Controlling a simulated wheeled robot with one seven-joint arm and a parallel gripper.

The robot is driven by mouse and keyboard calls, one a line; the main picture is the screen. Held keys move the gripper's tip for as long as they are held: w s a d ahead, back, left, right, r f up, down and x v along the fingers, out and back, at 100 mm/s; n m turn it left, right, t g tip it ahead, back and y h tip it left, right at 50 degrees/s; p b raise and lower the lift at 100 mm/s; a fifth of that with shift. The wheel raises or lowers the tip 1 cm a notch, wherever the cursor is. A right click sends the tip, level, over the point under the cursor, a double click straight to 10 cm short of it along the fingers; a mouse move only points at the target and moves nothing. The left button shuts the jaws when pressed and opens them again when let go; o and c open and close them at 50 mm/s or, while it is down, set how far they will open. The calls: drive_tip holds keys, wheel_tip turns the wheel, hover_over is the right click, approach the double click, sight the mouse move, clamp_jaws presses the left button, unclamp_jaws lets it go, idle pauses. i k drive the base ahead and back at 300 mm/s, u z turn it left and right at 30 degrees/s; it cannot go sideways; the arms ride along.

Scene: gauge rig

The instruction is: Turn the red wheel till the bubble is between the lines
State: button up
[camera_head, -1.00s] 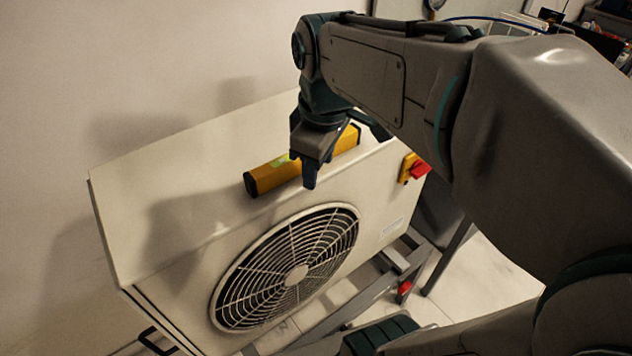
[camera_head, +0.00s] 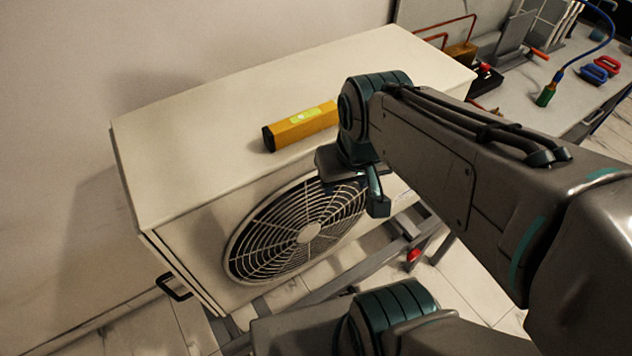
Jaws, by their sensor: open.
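A yellow spirit level (camera_head: 300,126) with black ends lies on top of the white fan unit (camera_head: 220,125). Its green-yellow vial (camera_head: 303,116) faces up; the bubble and lines are too small to make out. A small red wheel (camera_head: 413,254) sits low on the grey support frame, right of the fan grille. My gripper (camera_head: 357,190) is open and empty, in front of the unit's upper front edge, up and left of the red wheel in the picture. Part of the level's right end is hidden behind my arm.
The round fan grille (camera_head: 309,233) fills much of the unit's front. A grey bench (camera_head: 520,85) at the back right carries copper pipes, blue and red tools (camera_head: 593,74) and a hose. My arm covers the unit's right front.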

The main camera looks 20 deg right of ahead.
sight(413, 254)
drive_tip(key=k, duration=0.3)
drive_tip(key=z, duration=1.25)
